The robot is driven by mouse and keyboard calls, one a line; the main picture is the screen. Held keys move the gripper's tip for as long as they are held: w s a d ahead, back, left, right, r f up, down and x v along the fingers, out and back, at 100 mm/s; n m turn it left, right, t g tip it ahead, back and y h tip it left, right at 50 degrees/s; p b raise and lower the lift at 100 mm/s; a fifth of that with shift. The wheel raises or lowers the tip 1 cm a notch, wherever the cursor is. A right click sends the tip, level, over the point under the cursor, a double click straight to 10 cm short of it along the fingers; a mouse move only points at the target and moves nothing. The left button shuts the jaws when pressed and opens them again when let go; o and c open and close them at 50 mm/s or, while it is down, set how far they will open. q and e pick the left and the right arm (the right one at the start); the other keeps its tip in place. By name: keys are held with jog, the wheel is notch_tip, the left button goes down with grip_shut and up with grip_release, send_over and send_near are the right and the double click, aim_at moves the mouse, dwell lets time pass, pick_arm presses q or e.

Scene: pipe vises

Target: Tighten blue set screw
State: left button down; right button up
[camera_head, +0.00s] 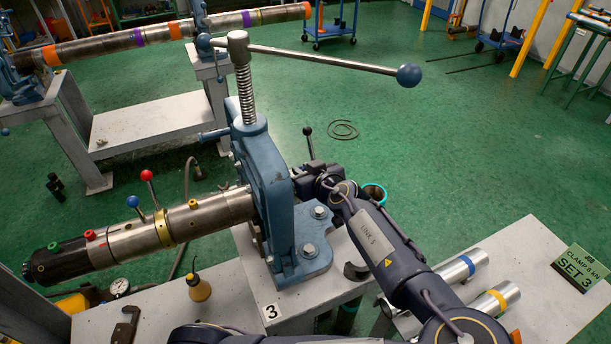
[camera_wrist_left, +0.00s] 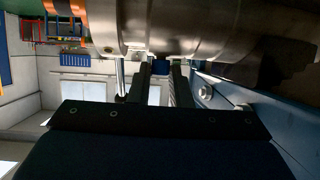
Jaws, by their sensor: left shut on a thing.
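A steel pipe (camera_head: 205,217) is held in the blue vise (camera_head: 264,165). My left gripper (camera_head: 306,182) is just right of the vise's upright in the head view. In the left wrist view its two dark fingers (camera_wrist_left: 160,72) reach up to the pipe (camera_wrist_left: 185,28) and are shut on a small dark-blue piece, the blue set screw (camera_wrist_left: 160,66). The fingers hide much of the screw, so I cannot tell how deep it sits. The vise also shows at the right of the left wrist view (camera_wrist_left: 240,115). My right gripper is not in view.
The vise's long handle (camera_head: 320,60) with a blue ball reaches right above my arm. A black-knobbed lever (camera_head: 308,138) stands close behind the gripper. Two shiny cylinders (camera_head: 465,265) lie on the right bench. An oil can (camera_head: 198,289) stands at the front left.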

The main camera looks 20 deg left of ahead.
pick_arm(q)
jog(key=shift+s+a+m+t+h+b, duration=0.1)
jog(key=shift+m+t+h+b, duration=0.25)
jog(key=shift+m+t+h, duration=0.35)
jog(key=shift+r+m, duration=0.1)
jog(key=shift+m, duration=0.2)
jog(key=c, duration=1.3)
grip_release()
jog(key=shift+b+v, duration=0.4)
jog(key=shift+v, duration=3.5)
